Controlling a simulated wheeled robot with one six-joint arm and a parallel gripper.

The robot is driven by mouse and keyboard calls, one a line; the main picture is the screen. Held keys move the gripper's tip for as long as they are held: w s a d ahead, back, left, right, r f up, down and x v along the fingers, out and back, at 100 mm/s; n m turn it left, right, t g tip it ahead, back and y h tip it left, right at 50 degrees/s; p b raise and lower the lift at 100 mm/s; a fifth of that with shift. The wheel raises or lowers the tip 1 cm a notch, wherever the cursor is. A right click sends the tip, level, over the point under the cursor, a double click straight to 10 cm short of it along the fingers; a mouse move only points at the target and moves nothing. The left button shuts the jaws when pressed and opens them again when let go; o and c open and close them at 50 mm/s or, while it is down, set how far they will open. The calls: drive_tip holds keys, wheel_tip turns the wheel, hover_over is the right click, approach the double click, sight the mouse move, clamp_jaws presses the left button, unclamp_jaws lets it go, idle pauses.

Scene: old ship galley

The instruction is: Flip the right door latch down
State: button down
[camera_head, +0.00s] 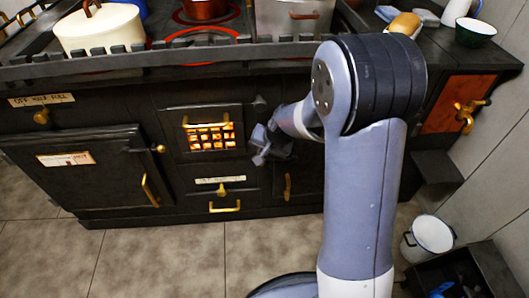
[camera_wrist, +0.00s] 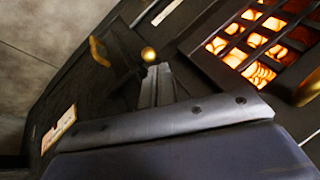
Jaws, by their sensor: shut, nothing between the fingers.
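The right door latch shows in the wrist view as a small round brass knob (camera_wrist: 148,54) on a dark door (camera_wrist: 118,50). My gripper (camera_wrist: 157,70) is shut and empty. Its fingertips are right beside the knob; I cannot tell whether they touch it. In the head view my gripper (camera_head: 261,146) is in front of the stove, just right of the glowing grate, and it and my arm hide the latch and most of the right door. The door's brass handle (camera_head: 288,187) shows below the gripper; it also shows in the wrist view (camera_wrist: 98,50).
The glowing grate (camera_head: 210,136) and a drawer with a brass handle (camera_head: 224,206) are left of the right door. The left door (camera_head: 95,175) is shut. Pots stand on the stovetop. A white bucket (camera_head: 428,236) and a dark crate (camera_head: 485,272) are on the floor at right.

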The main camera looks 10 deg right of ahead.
drive_tip(key=r, duration=0.1)
drive_tip(key=s+r, duration=0.1)
drive_tip(key=r+p, duration=0.1)
drive_tip(key=r, duration=0.1)
drive_tip(key=shift+s+a+r, duration=0.1)
drive_tip(key=shift+s+a, duration=0.25)
drive_tip(key=shift+s, duration=0.05)
drive_tip(key=b, duration=0.4)
hover_over(277, 160)
drive_tip(key=s+a, duration=0.4)
wheel_tip(277, 160, down, 9)
drive_tip(key=shift+w+a+f, duration=0.2)
drive_tip(key=shift+w+f, duration=0.25)
drive_tip(key=shift+w, duration=0.2)
drive_tip(key=shift+w+a+f, duration=0.2)
drive_tip(key=shift+w+f, duration=0.25)
drive_tip(key=shift+w, duration=0.15)
drive_tip(key=shift+f, duration=0.15)
